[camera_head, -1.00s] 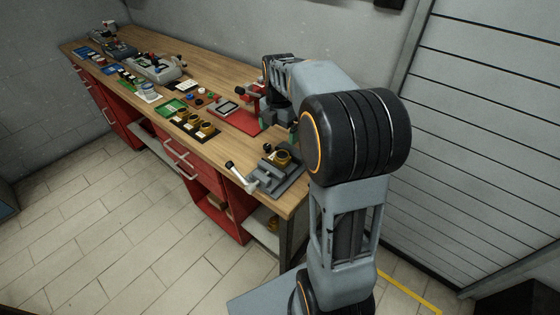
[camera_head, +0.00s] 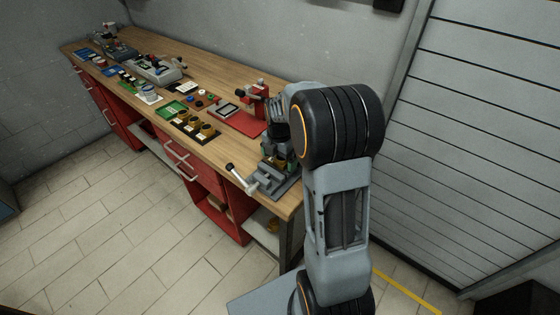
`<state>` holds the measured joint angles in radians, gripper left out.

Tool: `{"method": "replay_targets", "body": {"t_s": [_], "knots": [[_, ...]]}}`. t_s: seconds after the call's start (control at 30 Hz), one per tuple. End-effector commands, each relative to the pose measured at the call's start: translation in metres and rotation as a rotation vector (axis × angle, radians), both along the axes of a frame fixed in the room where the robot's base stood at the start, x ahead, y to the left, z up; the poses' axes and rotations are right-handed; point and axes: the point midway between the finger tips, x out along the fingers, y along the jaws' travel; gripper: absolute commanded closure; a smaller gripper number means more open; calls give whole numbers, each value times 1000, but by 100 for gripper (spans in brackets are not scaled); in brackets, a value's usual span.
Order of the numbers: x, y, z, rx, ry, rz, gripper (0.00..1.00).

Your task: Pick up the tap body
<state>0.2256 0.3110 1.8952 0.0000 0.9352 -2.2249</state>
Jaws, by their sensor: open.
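A brass tap body (camera_head: 280,163) sits at the grey vise (camera_head: 266,184) on the near right end of the workbench. My gripper (camera_head: 279,153) is directly over the vise, pointing down, with its fingers close around or beside the brass part. It is open. My gripper and arm hide part of the brass part, and I cannot tell whether the fingers touch it. Several similar brass parts (camera_head: 207,132) stand in a black tray (camera_head: 190,134) further left on the bench.
The wooden bench (camera_head: 228,152) runs to the back left. A red stand with a red base (camera_head: 240,124), a green tray (camera_head: 171,108) and a grey fixture (camera_head: 155,68) stand on it. The vise's handle (camera_head: 238,175) sticks out over the front edge. The tiled floor (camera_head: 110,220) in front is clear.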

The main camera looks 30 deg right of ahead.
Motion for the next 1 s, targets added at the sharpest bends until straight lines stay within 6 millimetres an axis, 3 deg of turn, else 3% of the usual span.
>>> {"method": "replay_targets", "body": {"t_s": [0.23, 0.87, 1.0], "knots": [[0, 0, -1, 0, 0, 0, 2], [0, 0, 0, 0, 0, 0, 62], [0, 0, 0, 0, -1, 0, 63]]}}
